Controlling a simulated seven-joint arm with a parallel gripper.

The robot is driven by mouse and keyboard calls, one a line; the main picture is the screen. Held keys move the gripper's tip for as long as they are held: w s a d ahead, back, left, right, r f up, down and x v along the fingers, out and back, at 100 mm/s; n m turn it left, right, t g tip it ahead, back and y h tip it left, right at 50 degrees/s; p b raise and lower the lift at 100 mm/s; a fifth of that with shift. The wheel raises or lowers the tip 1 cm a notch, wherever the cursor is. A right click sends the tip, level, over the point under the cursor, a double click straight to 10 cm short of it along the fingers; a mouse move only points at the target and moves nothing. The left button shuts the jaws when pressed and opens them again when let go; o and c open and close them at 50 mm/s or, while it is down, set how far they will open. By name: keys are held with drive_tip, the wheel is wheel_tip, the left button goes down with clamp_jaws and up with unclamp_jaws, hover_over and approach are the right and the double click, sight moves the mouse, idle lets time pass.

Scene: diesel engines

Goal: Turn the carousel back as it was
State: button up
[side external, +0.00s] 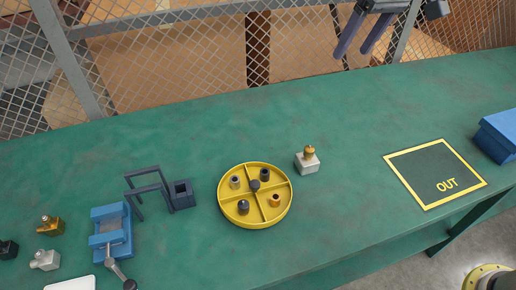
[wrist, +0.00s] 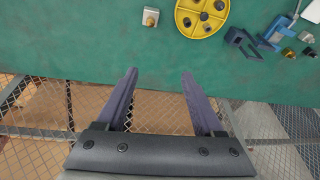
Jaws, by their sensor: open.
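The carousel (side external: 237,213) is a round yellow tray on the green bench, split into four quarters by raised dividers with a dark knob (side external: 255,186) at its centre. A small part sits in each quarter: a grey one (side external: 235,182) upper left, a dark one (side external: 265,174) upper right, a brass one (side external: 275,200) lower right and a dark one (side external: 243,207) lower left. It also shows at the top of the wrist view (wrist: 183,22). My gripper (side external: 360,50) is open and empty, high beyond the bench's back edge, well away from the carousel; it also shows in the wrist view (wrist: 160,75).
A white block with a brass top (side external: 307,161) stands right of the carousel. Left are a dark frame with a square cup (side external: 181,195), a blue vise (side external: 112,232) and small fittings (side external: 50,226). Right are the OUT square (side external: 435,170) and a blue box (side external: 498,135). Mesh fence stands behind.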

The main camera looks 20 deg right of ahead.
drive_tip(key=w+a+f+g, duration=0.1)
drive_tip(key=w+a+f, duration=0.3)
drive_tip(key=a+f, duration=0.2)
drive_tip(key=n+g+h, duration=0.1)
drive_tip(key=n+g, duration=0.1)
drive_tip(key=n, duration=0.1)
hover_over(255, 183)
wheel_tip(255, 183, down, 18)
wheel_tip(255, 183, down, 14)
drive_tip(key=shift+r, duration=0.25)
clamp_jaws()
